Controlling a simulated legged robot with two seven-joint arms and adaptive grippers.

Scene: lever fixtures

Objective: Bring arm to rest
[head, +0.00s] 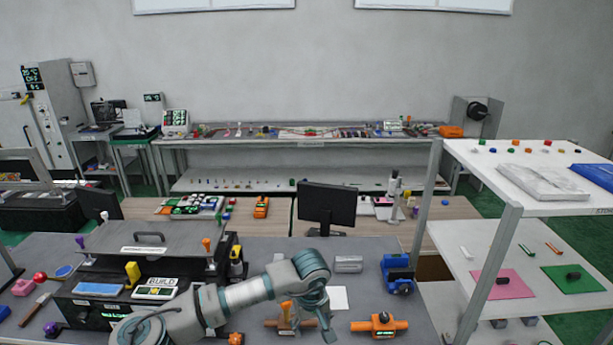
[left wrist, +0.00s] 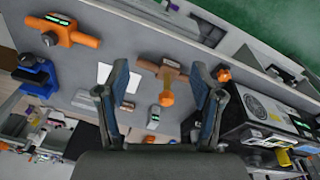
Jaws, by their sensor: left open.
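My left arm (head: 245,293) comes in from the lower left and bends down over the desk. My left gripper (head: 311,322) points down at the desk's front. In the left wrist view its two fingers (left wrist: 158,75) are spread apart with nothing held between them. A brown lever fixture with an orange handle (left wrist: 167,88) shows beyond and between the fingers, apart from them as far as I can tell. In the head view this fixture (head: 275,324) is partly covered by the gripper. An orange lever fixture (head: 380,325) sits to the right. My right gripper is not in view.
A black machine (head: 88,310) with a BUILD panel stands at left. A blue device (head: 397,272), a grey block (head: 348,264) and a white sheet (head: 338,298) lie near the gripper. A monitor (head: 327,204) stands behind; a shelf rack (head: 490,250) is at right.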

